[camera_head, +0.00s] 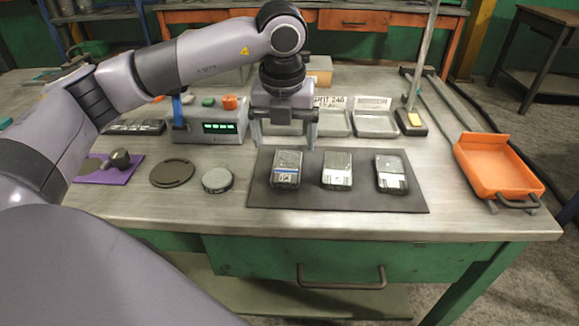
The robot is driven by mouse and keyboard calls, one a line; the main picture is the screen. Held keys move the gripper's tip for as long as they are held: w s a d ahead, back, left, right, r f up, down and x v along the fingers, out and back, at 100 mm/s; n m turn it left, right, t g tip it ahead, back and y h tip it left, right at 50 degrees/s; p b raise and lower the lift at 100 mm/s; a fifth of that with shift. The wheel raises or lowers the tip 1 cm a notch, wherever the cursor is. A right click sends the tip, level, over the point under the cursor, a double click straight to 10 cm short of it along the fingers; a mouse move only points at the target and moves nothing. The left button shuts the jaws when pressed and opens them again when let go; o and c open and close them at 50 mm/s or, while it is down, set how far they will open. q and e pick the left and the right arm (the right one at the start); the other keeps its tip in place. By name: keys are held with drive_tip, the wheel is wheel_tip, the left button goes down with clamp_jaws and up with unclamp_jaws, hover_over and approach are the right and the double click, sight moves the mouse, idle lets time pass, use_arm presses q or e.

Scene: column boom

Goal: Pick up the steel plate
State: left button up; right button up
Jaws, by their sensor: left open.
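Three small metallic slabs lie in a row on a dark mat (338,201). The left slab (286,166) has a blue stripe and a printed label, the middle slab (337,168) is pale grey, and the right slab (391,171) has a dark top and a pale label. I cannot tell by sight which is the steel plate. My left gripper (285,136) points down with its fingers apart and nothing between them. It is over the mat's back left edge, behind and above the left slab, apart from it. My right gripper is out of view.
A grey device (208,124) with a green display stands left of my gripper. Shallow metal trays (374,123) sit behind the mat. A round dark disc (172,173), a grey puck (217,180) and a purple pad (103,175) lie left. An orange tray (497,167) is at the right.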

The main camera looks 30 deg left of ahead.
sight(287, 165)
use_arm(q)
drive_tip(key=f, duration=0.4)
drive_tip(key=w+f, duration=0.1)
drive_tip(key=f, duration=0.1)
drive_tip(key=shift+a+f, duration=0.2)
drive_tip(key=shift+r, duration=0.1)
clamp_jaws()
